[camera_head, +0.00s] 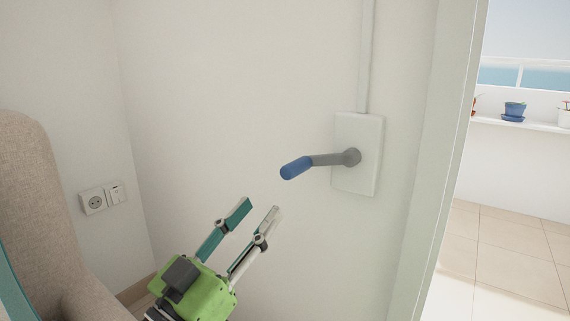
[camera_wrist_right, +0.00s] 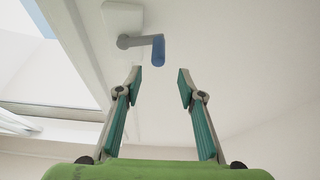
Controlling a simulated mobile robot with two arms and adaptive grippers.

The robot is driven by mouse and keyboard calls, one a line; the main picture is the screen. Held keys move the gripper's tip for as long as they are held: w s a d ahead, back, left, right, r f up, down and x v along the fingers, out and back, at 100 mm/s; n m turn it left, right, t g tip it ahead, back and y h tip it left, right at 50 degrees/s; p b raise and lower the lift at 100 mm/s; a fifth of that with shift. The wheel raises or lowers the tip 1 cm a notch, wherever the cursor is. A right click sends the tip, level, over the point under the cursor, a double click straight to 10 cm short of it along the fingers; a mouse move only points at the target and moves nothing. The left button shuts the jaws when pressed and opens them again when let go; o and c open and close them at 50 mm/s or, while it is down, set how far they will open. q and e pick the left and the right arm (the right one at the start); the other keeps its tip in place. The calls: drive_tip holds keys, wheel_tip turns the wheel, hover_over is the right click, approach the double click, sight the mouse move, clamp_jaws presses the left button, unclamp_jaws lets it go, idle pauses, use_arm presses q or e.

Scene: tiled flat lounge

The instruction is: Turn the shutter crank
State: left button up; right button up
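The shutter crank has a grey arm (camera_head: 328,160) and a blue handle (camera_head: 296,168). It is mounted on a white wall plate (camera_head: 357,180), and its handle points left in the head view. My right gripper (camera_head: 256,212) is below and to the left of the handle, open and empty. In the right wrist view, the blue handle (camera_wrist_right: 158,50) is beyond the open fingertips (camera_wrist_right: 159,80), apart from them, and the plate (camera_wrist_right: 122,16) is at the top. My left gripper is not in view.
A beige armchair (camera_head: 30,190) stands at the left. A socket and switch (camera_head: 104,198) are on the left wall. A white conduit (camera_head: 366,60) runs up from the plate. A door frame edge (camera_head: 425,160) is at the right, with a tiled area (camera_head: 510,240) and potted plants (camera_head: 514,110) beyond.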

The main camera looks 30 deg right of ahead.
sight(295, 168)
drive_tip(key=x, duration=0.4)
drive_tip(key=b+x, duration=0.1)
drive_tip(key=x, duration=0.7)
drive_tip(key=shift+s+d+r+b, duration=0.1)
drive_tip(key=shift+d+r+b, duration=0.15)
drive_tip(key=shift+d+b, duration=0.15)
drive_tip(key=shift+c, duration=0.4)
clamp_jaws()
